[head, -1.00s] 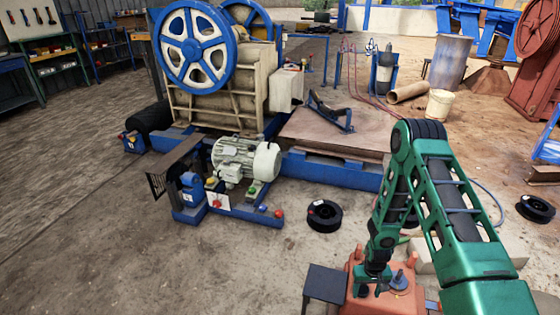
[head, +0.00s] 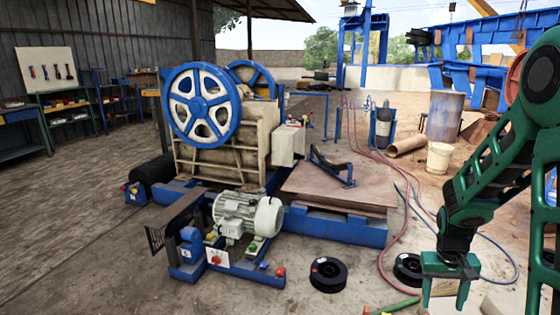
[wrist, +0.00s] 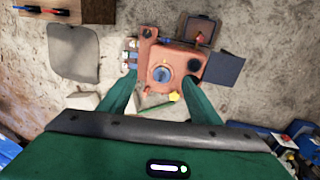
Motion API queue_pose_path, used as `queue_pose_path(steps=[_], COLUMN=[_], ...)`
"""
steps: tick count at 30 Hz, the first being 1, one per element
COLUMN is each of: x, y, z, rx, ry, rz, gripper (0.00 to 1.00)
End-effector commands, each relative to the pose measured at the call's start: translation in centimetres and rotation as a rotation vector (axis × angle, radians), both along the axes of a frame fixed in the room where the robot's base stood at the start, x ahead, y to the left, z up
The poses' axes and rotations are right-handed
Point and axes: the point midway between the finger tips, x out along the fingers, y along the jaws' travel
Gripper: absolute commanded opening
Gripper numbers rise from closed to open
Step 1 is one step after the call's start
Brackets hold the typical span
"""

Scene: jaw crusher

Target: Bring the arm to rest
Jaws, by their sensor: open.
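My gripper (head: 445,298) hangs at the lower right of the head view, at the end of my green arm. Its two fingers point down and stand apart, with nothing between them that I can see. In the wrist view, the open gripper (wrist: 160,88) shows its two green fingers above an orange machine part (wrist: 188,62) on the ground. I cannot tell the exact height of the fingers over it.
The jaw crusher (head: 215,115) with blue flywheels stands at centre left, its grey motor (head: 247,213) in front. A black ring (head: 328,274) and hoses (head: 402,240) lie on the ground. Workbenches (head: 22,152) stand far left. Bare floor is at lower left.

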Motion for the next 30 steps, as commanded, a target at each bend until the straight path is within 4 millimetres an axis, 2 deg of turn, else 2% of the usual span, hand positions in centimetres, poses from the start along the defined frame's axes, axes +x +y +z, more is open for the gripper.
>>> queue_pose_path(steps=[1, 6, 15, 24, 30], x=[-1.0, -4.7, -12.4, -20.1, -23.0], y=[-0.2, -0.6, 0.0, 1.7, 2.7], z=[1.8, 6.4, 12.6, 16.2, 17.0], rx=[0.001, 0.01, 0.051, 0.109, 0.139], ry=[-0.008, -0.014, -0.025, -0.041, -0.044], rz=[-0.017, -0.07, -0.16, -0.235, -0.26], gripper=[0.57, 0.57, 0.57, 0.57, 0.57])
